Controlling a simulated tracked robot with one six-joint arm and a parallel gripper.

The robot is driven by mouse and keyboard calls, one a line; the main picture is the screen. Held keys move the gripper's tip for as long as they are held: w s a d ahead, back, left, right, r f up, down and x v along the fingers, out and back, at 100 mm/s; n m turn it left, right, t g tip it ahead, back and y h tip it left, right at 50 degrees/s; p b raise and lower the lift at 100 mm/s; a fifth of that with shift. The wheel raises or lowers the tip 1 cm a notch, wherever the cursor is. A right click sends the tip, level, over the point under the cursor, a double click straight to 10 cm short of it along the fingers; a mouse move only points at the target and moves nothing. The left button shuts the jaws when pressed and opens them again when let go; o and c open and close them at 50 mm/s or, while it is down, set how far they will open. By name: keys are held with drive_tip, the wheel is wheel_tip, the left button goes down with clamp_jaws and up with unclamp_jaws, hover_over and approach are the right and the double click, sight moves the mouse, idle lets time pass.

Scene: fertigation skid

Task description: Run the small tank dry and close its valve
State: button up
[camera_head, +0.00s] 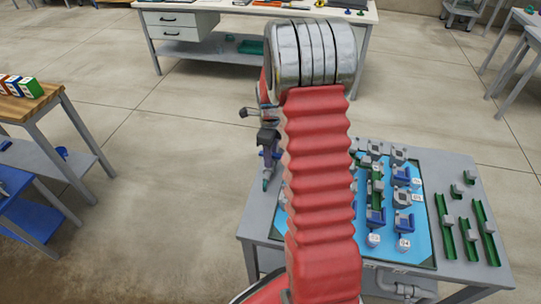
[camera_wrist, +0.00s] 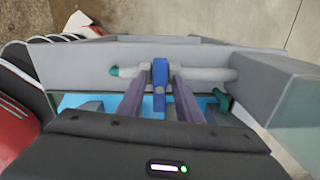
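A blue valve lever (camera_wrist: 160,80) stands upright on a pale horizontal pipe (camera_wrist: 208,74) with a teal end, in the wrist view. My gripper (camera_wrist: 160,75) has one dark finger on each side of the lever, with what look like narrow gaps between them. A large grey box-like body (camera_wrist: 280,85) lies to the right of the pipe; I cannot tell whether it is the small tank. No water level shows in either view. In the head view, my red arm covers part of the skid, and my gripper's fingers are not clear there.
A grey table (camera_head: 455,190) with a blue panel (camera_head: 385,255) carries several grey and blue fittings and green rails. A wooden-topped bench (camera_head: 25,105) stands left, and a white workbench (camera_head: 195,8) at the back. Open floor (camera_head: 150,190) lies between.

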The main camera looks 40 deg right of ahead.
drive_tip(key=shift+o, duration=0.5)
wheel_tip(320, 180, up, 10)
drive_tip(key=shift+f, duration=0.1)
idle(0.4)
